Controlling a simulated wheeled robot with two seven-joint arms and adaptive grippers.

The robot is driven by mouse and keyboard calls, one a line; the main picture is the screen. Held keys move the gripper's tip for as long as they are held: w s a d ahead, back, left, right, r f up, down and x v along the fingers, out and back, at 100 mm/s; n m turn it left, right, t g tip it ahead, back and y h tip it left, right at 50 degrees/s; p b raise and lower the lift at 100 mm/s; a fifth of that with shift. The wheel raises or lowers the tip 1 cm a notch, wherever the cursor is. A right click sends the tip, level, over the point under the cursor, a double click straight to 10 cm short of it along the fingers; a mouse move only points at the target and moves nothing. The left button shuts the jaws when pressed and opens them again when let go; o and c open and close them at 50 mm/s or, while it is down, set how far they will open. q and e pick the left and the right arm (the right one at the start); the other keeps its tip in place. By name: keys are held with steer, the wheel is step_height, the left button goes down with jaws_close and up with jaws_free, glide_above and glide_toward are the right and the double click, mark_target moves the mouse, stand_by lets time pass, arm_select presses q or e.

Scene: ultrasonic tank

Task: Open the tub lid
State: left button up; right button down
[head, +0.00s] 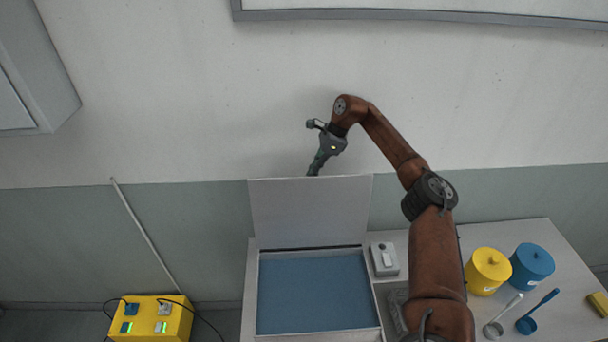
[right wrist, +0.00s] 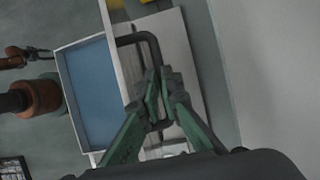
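The tub's grey lid (head: 310,212) stands upright at the back of the tub (head: 252,295), so the opening shows and blue fills the inside. In the right wrist view the tub's blue inside (right wrist: 92,92) lies left of the lid's edge. A dark bar handle (right wrist: 138,37) sticks out from the lid. My right gripper (right wrist: 164,88) has its green fingers close together around the handle bar. In the head view this gripper (head: 313,172) is at the lid's top edge, and its fingertips are hidden behind the lid. My left gripper (right wrist: 42,53) shows small at the right wrist view's left edge.
A small light-grey box (head: 385,259) stands right of the tub. A yellow pot (head: 487,272), a blue pot (head: 531,267), two ladles and a yellow block (head: 598,304) are on the table's right. A yellow power box (head: 150,319) with cables is at left. The wall is close behind the lid.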

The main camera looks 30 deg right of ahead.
arm_select(q)
steer(key=shift+f, duration=0.1)
arm_select(e)
steer(key=f, duration=0.3)
steer(key=shift+s+g, duration=0.3)
steer(key=c, duration=2.4)
jaws_free()
steer(key=shift+w, duration=0.2)
steer(key=o, duration=0.3)
steer(key=shift+w+d+f, duration=0.2)
steer(key=shift+w+f, duration=0.05)
steer(key=shift+w, duration=0.25)
steer(key=shift+w+d+f, duration=0.15)
steer(key=shift+w+f, duration=0.1)
steer(key=shift+w, duration=0.25)
steer(key=shift+o, duration=0.4)
steer(key=shift+s+r, duration=0.45)
steer(key=shift+r, duration=0.05)
arm_select(q)
steer(key=shift+w, duration=0.55)
arm_select(e)
steer(key=v, duration=1.2)
steer(key=shift+s, duration=0.2)
